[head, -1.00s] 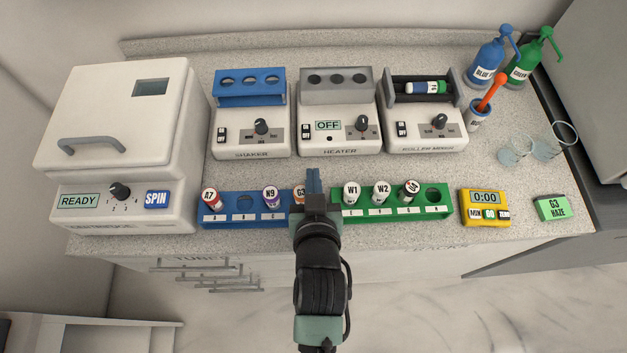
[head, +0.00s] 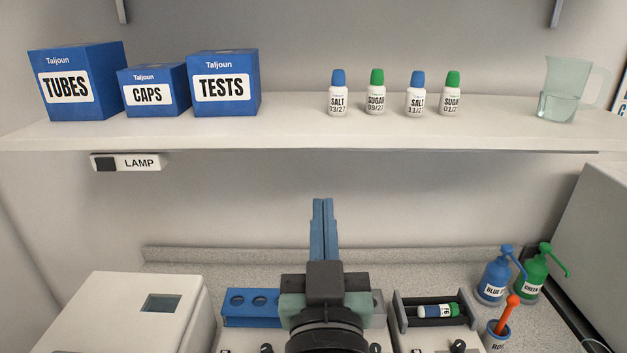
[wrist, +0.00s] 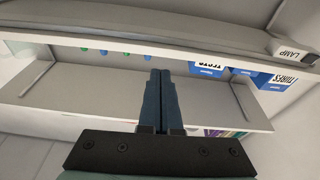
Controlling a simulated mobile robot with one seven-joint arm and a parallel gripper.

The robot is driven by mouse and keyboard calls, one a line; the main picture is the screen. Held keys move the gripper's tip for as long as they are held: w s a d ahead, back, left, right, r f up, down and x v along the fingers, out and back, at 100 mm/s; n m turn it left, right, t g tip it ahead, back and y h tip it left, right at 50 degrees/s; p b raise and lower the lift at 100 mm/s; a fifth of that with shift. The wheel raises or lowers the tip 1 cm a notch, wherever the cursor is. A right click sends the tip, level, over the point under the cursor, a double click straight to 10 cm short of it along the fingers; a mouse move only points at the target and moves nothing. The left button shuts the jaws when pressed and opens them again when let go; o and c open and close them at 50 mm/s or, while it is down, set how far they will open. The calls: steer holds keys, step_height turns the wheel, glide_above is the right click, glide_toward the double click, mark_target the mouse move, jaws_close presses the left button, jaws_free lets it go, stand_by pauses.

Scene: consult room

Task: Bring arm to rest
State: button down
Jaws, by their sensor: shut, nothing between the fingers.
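My gripper (head: 324,229) is in the middle of the head view, its blue fingers pointing up with no gap between them. It is shut and empty. In the head view the fingertips show against the back wall, below the shelf and above the worktop. The wrist view also shows the shut fingers (wrist: 158,98), seen against the underside of a shelf. My arm hides part of the heater and the worktop behind it.
A shelf (head: 290,137) holds blue boxes (head: 226,84), several small bottles (head: 376,93) and a beaker (head: 558,105). Below are the lamp switch (head: 127,162), the centrifuge (head: 120,312), the blue shaker rack (head: 250,308), the roller mixer (head: 405,325) and pump bottles (head: 492,280).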

steer(key=s+r+t, duration=0.3)
steer(key=s+r, duration=0.2)
steer(key=r, duration=0.7)
steer(key=s+a+r+t, duration=0.1)
steer(key=s+r+t, duration=0.2)
steer(key=r, duration=1)
steer(key=s, duration=0.3)
steer(key=shift+t, duration=0.3)
steer(key=shift+s, duration=0.1)
